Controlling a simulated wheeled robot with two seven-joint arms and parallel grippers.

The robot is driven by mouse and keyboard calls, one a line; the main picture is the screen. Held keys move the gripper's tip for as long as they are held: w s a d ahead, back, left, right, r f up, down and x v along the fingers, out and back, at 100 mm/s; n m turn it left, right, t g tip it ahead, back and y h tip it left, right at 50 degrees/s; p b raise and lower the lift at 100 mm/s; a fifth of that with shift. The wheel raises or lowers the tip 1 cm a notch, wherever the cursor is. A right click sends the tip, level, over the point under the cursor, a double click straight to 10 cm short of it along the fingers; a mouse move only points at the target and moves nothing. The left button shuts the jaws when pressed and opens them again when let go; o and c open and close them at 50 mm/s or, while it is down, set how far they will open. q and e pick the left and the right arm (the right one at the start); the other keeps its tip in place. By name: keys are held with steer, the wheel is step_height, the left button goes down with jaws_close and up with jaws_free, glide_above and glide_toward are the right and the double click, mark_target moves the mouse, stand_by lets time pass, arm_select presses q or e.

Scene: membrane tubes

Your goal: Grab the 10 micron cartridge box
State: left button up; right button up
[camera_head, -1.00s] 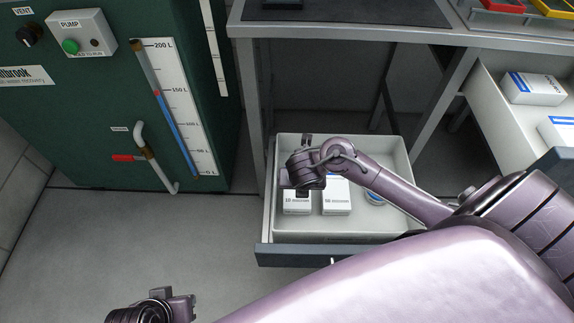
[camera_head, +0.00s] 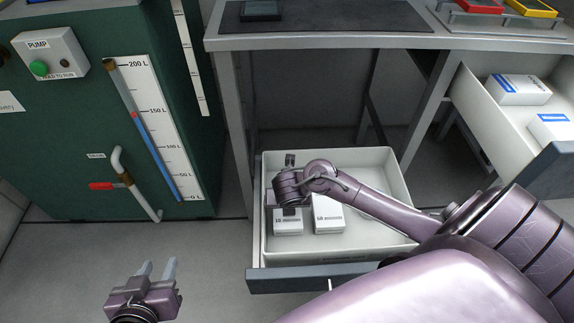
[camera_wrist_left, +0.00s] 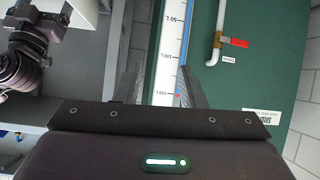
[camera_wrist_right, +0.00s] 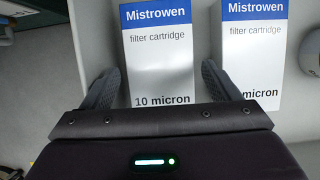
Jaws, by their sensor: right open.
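The 10 micron cartridge box (camera_head: 288,226) is white and stands at the left in the open lower drawer (camera_head: 400,185). The right wrist view shows its blue-topped "10 micron" face (camera_wrist_right: 162,70). My right gripper (camera_head: 289,208) is over this box, fingers apart. In that wrist view its fingers (camera_wrist_right: 163,88) appear at either side of the box's lower part; contact cannot be told. A similar white box (camera_head: 328,216) stands just right of it; its number is hidden by my gripper. My left gripper (camera_head: 158,268) is open and empty over the floor, left of the drawer.
A second open drawer (camera_head: 500,115) at the right holds white and blue boxes (camera_head: 519,89). The bench (camera_head: 330,42) is above. A green tank with a level gauge (camera_head: 160,130) stands at the left. The floor before the tank is clear.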

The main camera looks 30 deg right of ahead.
steer(key=shift+w+f+b, duration=0.1)
steer(key=shift+f+b, duration=0.4)
steer(key=shift+f, duration=0.15)
arm_select(q)
steer(key=w+r+t+h, duration=0.35)
steer(key=r+t, duration=0.35)
steer(key=r, duration=0.6)
arm_select(e)
steer(key=shift+w+d+f+b, duration=0.1)
steer(key=shift+w+f+b, duration=0.05)
steer(key=shift+f+b, duration=0.4)
steer(key=shift+b+x, duration=0.4)
steer(key=shift+x, duration=0.4)
steer(key=shift+w+d+f+b, duration=0.15)
steer(key=shift+f+b, duration=0.2)
steer(key=shift+f, duration=0.2)
arm_select(q)
step_height(320, 180, up, 13)
steer(key=s+a+t+h, duration=0.1)
steer(key=s+t+h, duration=0.1)
steer(key=t, duration=0.4)
steer(key=shift+s+a+r+t, duration=0.15)
steer(key=shift+s+a+t, duration=0.05)
steer(key=shift+a+t, duration=0.15)
arm_select(e)
steer(key=shift+c, duration=0.2)
steer(key=c, duration=0.7)
